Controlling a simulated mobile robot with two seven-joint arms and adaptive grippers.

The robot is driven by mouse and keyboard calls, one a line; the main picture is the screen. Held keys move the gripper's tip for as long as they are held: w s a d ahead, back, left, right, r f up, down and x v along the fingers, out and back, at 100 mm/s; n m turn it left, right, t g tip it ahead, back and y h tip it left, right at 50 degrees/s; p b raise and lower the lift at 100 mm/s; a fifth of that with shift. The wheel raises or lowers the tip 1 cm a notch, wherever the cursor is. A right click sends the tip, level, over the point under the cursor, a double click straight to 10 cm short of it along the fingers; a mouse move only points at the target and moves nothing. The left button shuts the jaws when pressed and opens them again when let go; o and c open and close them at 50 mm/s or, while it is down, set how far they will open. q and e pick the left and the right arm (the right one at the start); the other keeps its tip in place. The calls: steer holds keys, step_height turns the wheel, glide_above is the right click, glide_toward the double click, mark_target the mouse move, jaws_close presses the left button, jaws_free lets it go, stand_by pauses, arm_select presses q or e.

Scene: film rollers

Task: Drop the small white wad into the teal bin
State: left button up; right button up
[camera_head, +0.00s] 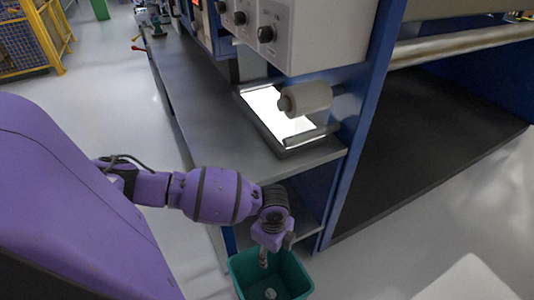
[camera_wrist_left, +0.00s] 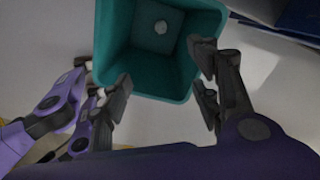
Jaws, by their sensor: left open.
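The teal bin (camera_head: 240,276) stands on the floor at the bottom of the head view, beside the blue bench frame. It also shows at the top of the left wrist view (camera_wrist_left: 118,40). The small white wad (camera_wrist_left: 161,27) lies on the bin's floor, inside its walls; it shows in the head view too (camera_head: 270,294). My left gripper (camera_head: 265,258) points down over the bin. Its fingers (camera_wrist_left: 160,82) are spread wide with nothing between them. My right gripper is in neither view.
A grey bench (camera_head: 210,110) runs along the blue machine frame and bears a lit panel (camera_head: 272,108) below a white roll (camera_head: 310,97). A dark platform (camera_head: 430,140) lies at right. A yellow barrier (camera_head: 55,35) stands far left. Pale floor is clear left of the bench.

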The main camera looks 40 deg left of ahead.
arm_select(q)
step_height(320, 180, up, 6)
steer(key=shift+r, duration=0.2)
stand_by(0.4)
